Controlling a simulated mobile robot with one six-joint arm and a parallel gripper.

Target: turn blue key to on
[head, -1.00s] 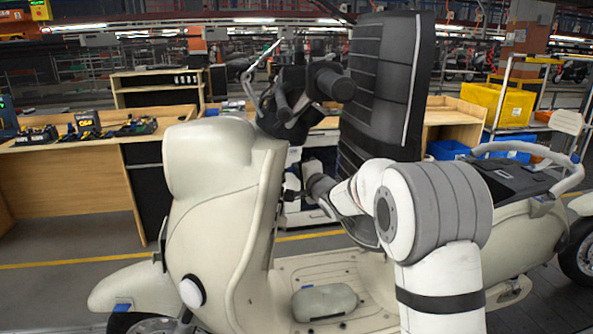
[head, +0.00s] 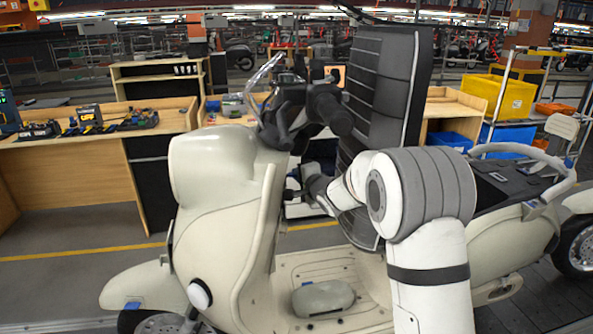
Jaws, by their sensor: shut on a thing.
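A cream scooter (head: 218,185) stands across the head view, its handlebar at the upper middle and its front to the left. My gripper (head: 293,194) is at the inner side of the scooter's front shield, below the handlebar. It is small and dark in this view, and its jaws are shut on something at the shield. The blue key itself cannot be made out; the jaws and the shield's edge hide that spot. Whether the key stands at on or off cannot be told.
A tall dark padded panel (head: 385,90) stands close behind my arm. The handlebar grip (head: 330,108) hangs above my gripper. A grey-green rounded part (head: 323,298) lies on the footboard (head: 290,265). Wooden benches (head: 85,165) and a yellow crate (head: 500,97) are behind.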

